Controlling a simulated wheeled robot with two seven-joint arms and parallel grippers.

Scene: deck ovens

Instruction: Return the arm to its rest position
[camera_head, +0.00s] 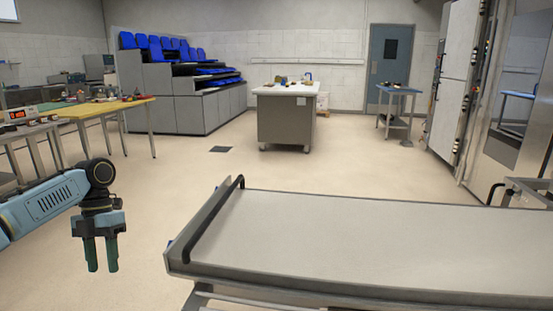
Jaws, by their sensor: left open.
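My left arm (48,200) comes in from the left edge, blue-grey with a dark wrist joint. My left gripper (102,268) hangs from it with its two green-tipped fingers pointing down. The fingers are apart, with nothing between them. The gripper is over the open floor, to the left of the metal loading table and clear of it. My right arm and right gripper do not show.
A long metal loading table (370,240) with a black handle (216,222) fills the front right. Yellow-topped tables (100,108) stand at the left. A white-topped cabinet (285,118) stands farther back. Tall ovens (462,90) are at the right. Beige floor (170,175) lies free between.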

